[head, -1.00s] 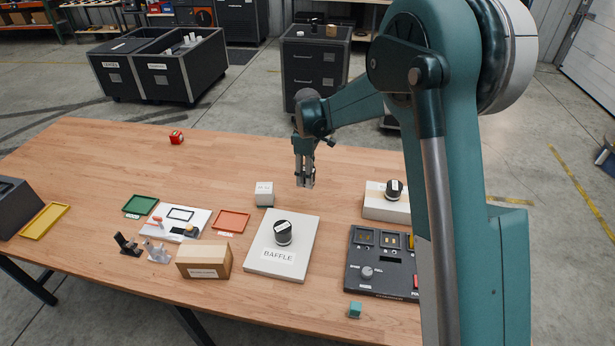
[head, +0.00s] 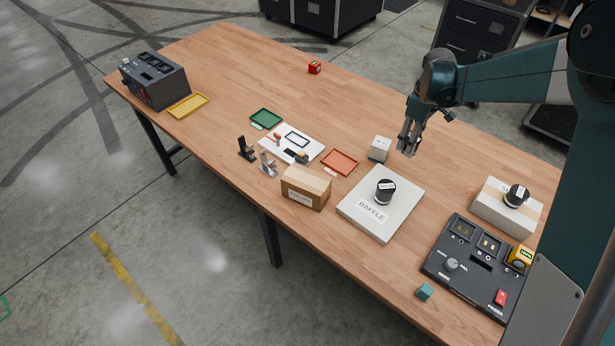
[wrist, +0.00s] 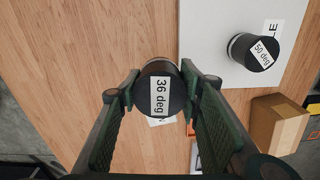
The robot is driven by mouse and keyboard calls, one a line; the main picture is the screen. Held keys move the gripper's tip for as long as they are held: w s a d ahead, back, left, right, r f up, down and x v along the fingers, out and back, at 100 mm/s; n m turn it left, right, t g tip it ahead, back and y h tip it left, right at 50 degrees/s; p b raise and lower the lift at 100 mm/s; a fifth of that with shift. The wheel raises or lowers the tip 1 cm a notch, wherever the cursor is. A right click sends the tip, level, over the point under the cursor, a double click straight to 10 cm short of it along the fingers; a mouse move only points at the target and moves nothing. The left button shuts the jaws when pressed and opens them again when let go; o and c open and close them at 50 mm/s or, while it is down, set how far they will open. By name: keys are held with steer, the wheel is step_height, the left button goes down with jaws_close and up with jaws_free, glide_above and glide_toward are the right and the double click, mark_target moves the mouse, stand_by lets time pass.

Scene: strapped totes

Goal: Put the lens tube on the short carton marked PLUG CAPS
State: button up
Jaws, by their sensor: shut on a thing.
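My gripper (head: 408,150) is shut on a black lens tube marked "36 deg" (wrist: 160,88), seen end-on between the fingers in the wrist view. In the head view the fingers point down, just right of a small pale carton (head: 379,150), and the held tube is hard to make out. A second tube, "50 deg" (wrist: 250,52), stands on the white BAFFLE board (head: 405,190). A third dark tube (head: 516,196) stands on a long white carton (head: 488,212). A brown carton (head: 305,190) has a front label. I cannot read PLUG CAPS on any carton.
A dark control panel (head: 470,285) and a teal cube (head: 425,292) lie at the near right. Green (head: 265,119), orange (head: 340,162) and yellow (head: 188,106) trays lie to the left. A red cube (head: 314,67) sits at the back. The table's back middle is clear.

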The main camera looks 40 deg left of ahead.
steer(key=s+a+r+p, duration=0.1)
steer(key=s+a+r, duration=0.1)
steer(key=s+a, duration=0.55)
steer(key=s+a+r+p, duration=0.1)
steer(key=s+a+r, duration=0.2)
steer(key=s+a, duration=0.45)
step_height(320, 180, up, 4)
steer(key=n+p, duration=0.1)
steer(key=p, duration=0.1)
glide_above(306, 178)
steer(key=shift+d+f, duration=0.1)
steer(key=shift+f, duration=0.1)
steer(key=shift+f, duration=0.1)
steer(key=shift+f, duration=3.05)
steer(key=shift+f, duration=0.1)
steer(key=shift+f, duration=1.75)
steer(key=shift+f, duration=0.15)
